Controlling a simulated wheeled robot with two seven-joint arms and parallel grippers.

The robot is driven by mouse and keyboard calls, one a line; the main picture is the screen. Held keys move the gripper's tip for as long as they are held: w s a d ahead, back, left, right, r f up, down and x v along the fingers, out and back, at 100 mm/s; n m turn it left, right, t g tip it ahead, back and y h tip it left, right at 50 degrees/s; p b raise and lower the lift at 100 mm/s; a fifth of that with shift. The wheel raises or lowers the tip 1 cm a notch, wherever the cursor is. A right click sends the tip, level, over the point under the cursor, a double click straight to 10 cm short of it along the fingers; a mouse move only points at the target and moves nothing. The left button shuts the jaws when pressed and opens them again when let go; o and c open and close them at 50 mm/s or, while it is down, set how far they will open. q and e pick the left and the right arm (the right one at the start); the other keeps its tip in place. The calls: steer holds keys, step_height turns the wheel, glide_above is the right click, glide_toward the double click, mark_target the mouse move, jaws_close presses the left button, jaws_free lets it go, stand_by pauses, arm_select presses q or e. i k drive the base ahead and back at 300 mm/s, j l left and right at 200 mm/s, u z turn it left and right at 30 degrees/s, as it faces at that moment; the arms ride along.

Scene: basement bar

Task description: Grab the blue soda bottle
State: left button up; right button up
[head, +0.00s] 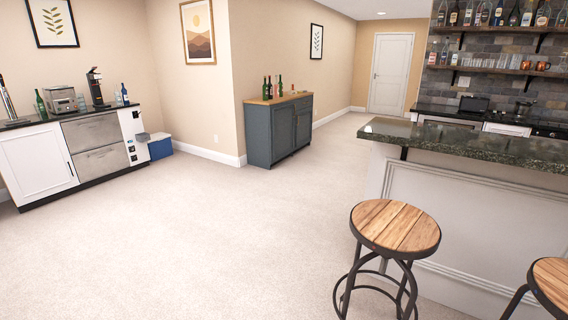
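A small blue bottle (124,94) stands at the right end of the white and steel counter (40,160) on the left, far from me. It is too small to tell whether it is a soda bottle. Another slim bottle (118,98) stands just left of it. A green bottle (40,104) stands farther left on the same counter. Neither of my grippers is in view.
A blue cooler (160,148) sits on the floor beside the counter. A dark cabinet (275,132) with several bottles stands mid-back. The stone-topped bar (465,142) and two stools (396,226) are on the right. The carpet (200,230) is clear at left and centre.

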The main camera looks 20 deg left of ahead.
mark_target(125, 97)
steer(key=i+j+u, duration=0.6)
steer(key=j+u, duration=0.2)
steer(key=i+j+u, duration=0.2)
steer(key=i+u, duration=0.2)
steer(key=i+j+u, duration=0.1)
steer(key=i+u, duration=0.4)
steer(key=i, duration=5.4)
steer(key=i+j+z, duration=0.15)
steer(key=i, duration=0.55)
steer(key=i+j+z, duration=0.15)
steer(key=i, duration=0.55)
steer(key=i+l+u, duration=0.25)
steer(key=i+l, duration=0.15)
steer(key=i+l+u, duration=0.25)
steer(key=i+l, duration=0.15)
steer(key=i+l+u, duration=0.25)
steer(key=l, duration=0.4)
steer(key=i+l+u, duration=0.3)
steer(key=l, duration=0.3)
steer(key=i+l+u, duration=0.25)
steer(key=l, duration=0.4)
steer(key=i+l+u, duration=0.25)
steer(key=l, duration=0.45)
steer(key=l+u, duration=0.25)
steer(key=l, duration=0.45)
steer(key=l+u, duration=0.25)
steer(key=l, duration=0.5)
steer(key=i, duration=0.05)
